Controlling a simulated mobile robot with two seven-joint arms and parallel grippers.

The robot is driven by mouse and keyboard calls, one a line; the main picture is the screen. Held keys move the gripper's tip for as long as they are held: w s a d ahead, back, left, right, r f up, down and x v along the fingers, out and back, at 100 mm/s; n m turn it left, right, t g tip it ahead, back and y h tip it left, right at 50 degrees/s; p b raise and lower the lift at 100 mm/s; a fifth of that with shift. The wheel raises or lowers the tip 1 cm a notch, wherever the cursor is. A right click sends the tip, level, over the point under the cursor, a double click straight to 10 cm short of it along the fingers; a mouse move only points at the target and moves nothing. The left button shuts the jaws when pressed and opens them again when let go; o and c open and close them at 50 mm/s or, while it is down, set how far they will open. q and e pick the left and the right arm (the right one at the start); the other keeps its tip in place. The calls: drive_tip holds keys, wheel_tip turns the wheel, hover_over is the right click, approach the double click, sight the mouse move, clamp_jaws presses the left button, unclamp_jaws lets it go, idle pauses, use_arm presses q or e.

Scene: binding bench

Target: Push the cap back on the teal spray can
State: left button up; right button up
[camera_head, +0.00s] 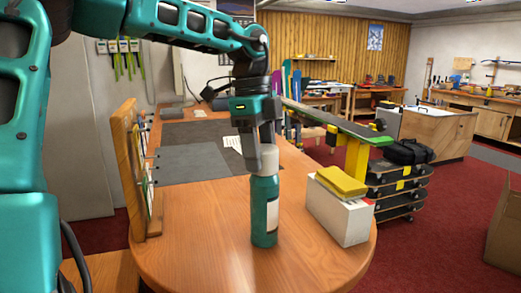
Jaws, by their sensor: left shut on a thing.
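The teal spray can (264,205) stands upright near the front of the wooden bench, with a pale label on its right side. A light grey-white cap (269,157) is at the top of the can, in line with it. I cannot tell whether any gap is left between cap and can. My left gripper (258,160) reaches down from above and is shut on the cap. Its fingers hide part of the cap's left side. My right gripper is not in view.
A white box (340,217) with a yellow block (341,181) on top stands right of the can. A wooden upright board (131,170) stands at the bench's left edge. Dark grey mats (190,164) lie behind. The bench front (215,262) is clear.

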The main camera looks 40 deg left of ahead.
use_arm(q)
drive_tip(key=o, duration=1.4)
drive_tip(key=shift+r, duration=0.1)
drive_tip(key=shift+r+p, duration=2.95)
drive_tip(key=shift+r, duration=0.5)
clamp_jaws()
drive_tip(key=shift+f, duration=0.3)
